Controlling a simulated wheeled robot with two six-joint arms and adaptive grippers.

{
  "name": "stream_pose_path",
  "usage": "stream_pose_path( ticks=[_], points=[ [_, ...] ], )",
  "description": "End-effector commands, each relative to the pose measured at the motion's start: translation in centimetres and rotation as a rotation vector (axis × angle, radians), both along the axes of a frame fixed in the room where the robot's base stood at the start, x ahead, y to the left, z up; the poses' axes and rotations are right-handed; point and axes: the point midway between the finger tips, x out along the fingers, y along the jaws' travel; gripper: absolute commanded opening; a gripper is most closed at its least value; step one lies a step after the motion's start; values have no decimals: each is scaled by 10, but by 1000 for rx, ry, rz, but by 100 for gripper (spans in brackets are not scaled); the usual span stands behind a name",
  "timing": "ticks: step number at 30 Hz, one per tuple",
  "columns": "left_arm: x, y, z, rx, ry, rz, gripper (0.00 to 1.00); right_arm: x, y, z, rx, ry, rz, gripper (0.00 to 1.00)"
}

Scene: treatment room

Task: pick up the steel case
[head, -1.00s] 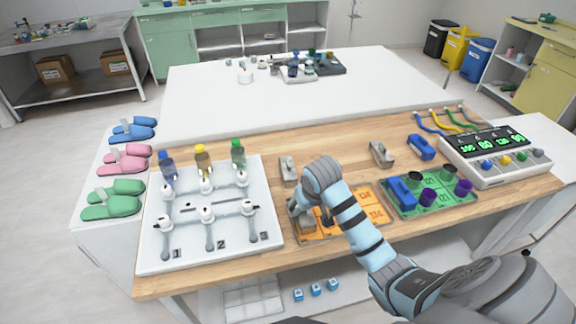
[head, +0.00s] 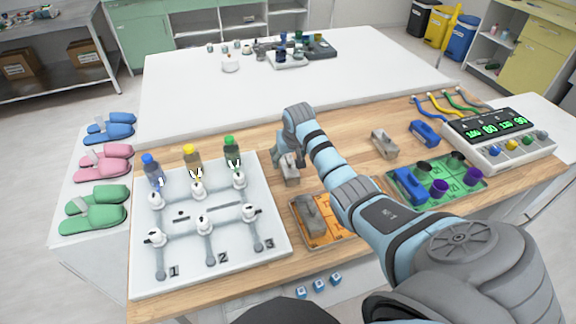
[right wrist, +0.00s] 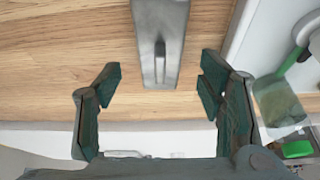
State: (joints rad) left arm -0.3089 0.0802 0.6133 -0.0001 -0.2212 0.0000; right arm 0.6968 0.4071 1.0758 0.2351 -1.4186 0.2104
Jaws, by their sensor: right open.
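Several similar grey steel cases show in the head view. One steel case (head: 290,175) stands on the wooden top beside the white valve board, and my right gripper (head: 289,157) is just above and behind it. In the right wrist view this case (right wrist: 160,42) lies lengthwise ahead of the open fingers (right wrist: 160,84), roughly centred between them, with no visible contact. A second case (head: 384,144) stands further right. A third case (head: 309,214) sits on the orange tray (head: 329,238). My left gripper is not in view.
The white valve board (head: 212,276) with capped bottles is left of the case. The green tray (head: 411,204), a blue case (head: 425,133) and the monitor (head: 497,135) stand on the right. The white table (head: 200,100) beyond has free room in front.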

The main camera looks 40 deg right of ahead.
Motion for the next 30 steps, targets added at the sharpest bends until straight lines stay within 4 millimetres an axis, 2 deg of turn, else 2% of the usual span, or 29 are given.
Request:
stream_pose_path(
  ticks=[1, 4, 11, 22, 30],
  points=[
    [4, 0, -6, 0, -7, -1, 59, 1, -2, -13, 2, 3, -1, 62],
    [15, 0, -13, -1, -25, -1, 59, 8, -4, -28, 1, 1, 1, 62],
    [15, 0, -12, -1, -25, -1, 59, 9, -4, -29, -1, 0, 3, 62],
    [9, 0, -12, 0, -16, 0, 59, 9, -4, -28, 0, 1, 3, 6],
    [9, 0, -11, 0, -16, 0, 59, 10, -4, -26, 0, 0, 3, 6]
  ],
)
